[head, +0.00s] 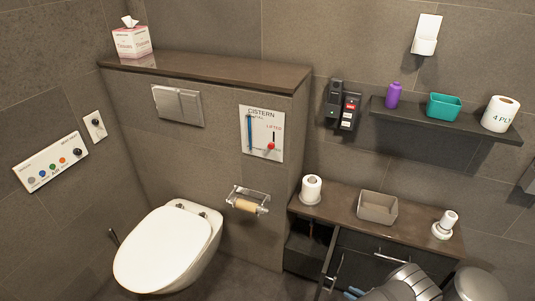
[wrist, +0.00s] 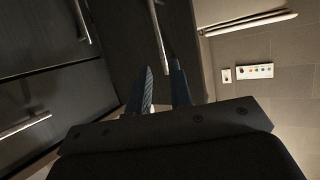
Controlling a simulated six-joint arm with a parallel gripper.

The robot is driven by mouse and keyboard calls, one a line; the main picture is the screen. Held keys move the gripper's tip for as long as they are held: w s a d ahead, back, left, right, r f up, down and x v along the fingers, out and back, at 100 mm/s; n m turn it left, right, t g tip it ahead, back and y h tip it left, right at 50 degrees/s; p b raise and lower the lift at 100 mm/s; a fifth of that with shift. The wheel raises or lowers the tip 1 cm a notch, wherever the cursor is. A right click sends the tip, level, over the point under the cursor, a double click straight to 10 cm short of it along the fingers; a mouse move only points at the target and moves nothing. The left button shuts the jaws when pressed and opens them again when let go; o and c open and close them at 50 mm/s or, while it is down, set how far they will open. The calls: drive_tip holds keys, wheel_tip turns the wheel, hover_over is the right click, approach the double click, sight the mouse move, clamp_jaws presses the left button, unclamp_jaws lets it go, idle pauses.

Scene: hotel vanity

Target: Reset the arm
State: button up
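My gripper (head: 352,294) shows at the bottom edge of the head view, with blue fingertips in front of the black cabinet below the vanity counter. The arm behind it is cut off by the frame. In the wrist view my gripper (wrist: 162,70) has its two dark blue fingers apart, with a gap between them and nothing visibly held. A long metal handle (wrist: 157,28) on the dark cabinet front runs down toward the gap. I cannot tell whether the fingers touch it.
The black cabinet (head: 365,257) has metal handles close to my gripper. The counter (head: 338,203) holds a toilet roll (head: 311,189), an open box (head: 377,207) and a white item (head: 446,224). A toilet (head: 165,249) stands left. A shelf (head: 417,120) hangs above.

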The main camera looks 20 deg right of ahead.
hover_over(330, 290)
drive_tip(key=f, duration=0.3)
drive_tip(key=shift+d+f, duration=0.3)
drive_tip(key=shift+d, duration=0.1)
drive_tip(key=v, duration=1.7)
drive_tip(key=shift+s+d, duration=0.15)
drive_tip(key=shift+s, duration=0.05)
drive_tip(key=shift+r, duration=0.1)
drive_tip(key=shift+x, duration=8.65)
drive_tip(key=shift+w+a, duration=0.15)
drive_tip(key=shift+a, duration=0.15)
drive_tip(key=shift+o, duration=0.4)
